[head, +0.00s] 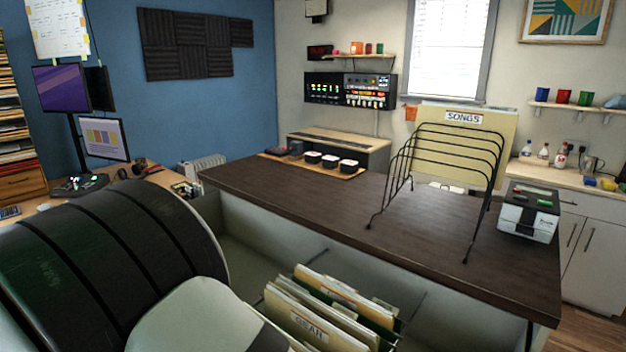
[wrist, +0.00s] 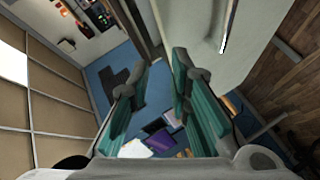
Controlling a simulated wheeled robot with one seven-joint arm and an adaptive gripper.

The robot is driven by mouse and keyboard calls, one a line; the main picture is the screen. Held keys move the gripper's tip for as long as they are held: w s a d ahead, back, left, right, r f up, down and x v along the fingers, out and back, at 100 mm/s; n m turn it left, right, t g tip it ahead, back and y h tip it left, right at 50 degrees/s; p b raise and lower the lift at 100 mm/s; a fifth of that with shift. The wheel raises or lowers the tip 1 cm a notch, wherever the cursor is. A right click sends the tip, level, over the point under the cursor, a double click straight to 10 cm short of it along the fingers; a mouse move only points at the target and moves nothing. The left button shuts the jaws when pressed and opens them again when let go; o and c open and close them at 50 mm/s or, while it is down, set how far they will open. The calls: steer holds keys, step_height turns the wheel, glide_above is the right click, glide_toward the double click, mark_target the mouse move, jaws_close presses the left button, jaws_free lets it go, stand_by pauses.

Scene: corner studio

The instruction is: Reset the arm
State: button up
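My gripper (wrist: 160,72) shows in the wrist view, with teal pads on both fingers. The fingers stand apart with a clear gap, and nothing is held between them. My arm fills the lower left of the head view as a dark banded link and a pale link. My gripper is not visible in the head view.
A dark desktop (head: 300,205) carries a black wire rack (head: 440,150) with a folder labelled SONGS (head: 463,118), a white box-like device (head: 528,212) and a wooden tray (head: 343,173). Below, an open drawer holds upright folders (head: 310,325), close to my arm.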

steer(key=w+d+r+m+y, duration=0.1)
steer(key=w+d+r+y, duration=0.15)
steer(key=r, duration=0.25)
steer(key=w+d+r+m+g+y, duration=0.1)
steer(key=w+d+r, duration=0.2)
steer(key=r, duration=0.3)
steer(key=w+d+r+m+y, duration=0.1)
steer(key=w+d+r+y, duration=0.15)
steer(key=r, duration=0.25)
steer(key=s+d+r+m+g+y, duration=0.1)
steer(key=d+r, duration=0.2)
steer(key=d, duration=0.3)
steer(key=s+d+r+g, duration=0.1)
steer(key=d+r+g, duration=0.1)
steer(key=d+r, duration=0.3)
steer(key=s+d+f+m+g+h, duration=0.2)
steer(key=s+d, duration=0.7)
steer(key=d, duration=0.1)
steer(key=s+d+f+m+g+h, duration=0.1)
steer(key=s+d+f+m+h, duration=0.1)
steer(key=s+d, duration=0.8)
steer(key=s+d+f+m+g+h, duration=0.2)
steer(key=s+d+f+m, duration=0.1)
steer(key=s+d, duration=0.7)
steer(key=shift+d+f+m+g, duration=0.35)
steer(key=shift+d+m, duration=0.15)
steer(key=shift+d, duration=0.75)
steer(key=shift+a+r, duration=0.1)
steer(key=shift+r, duration=0.05)
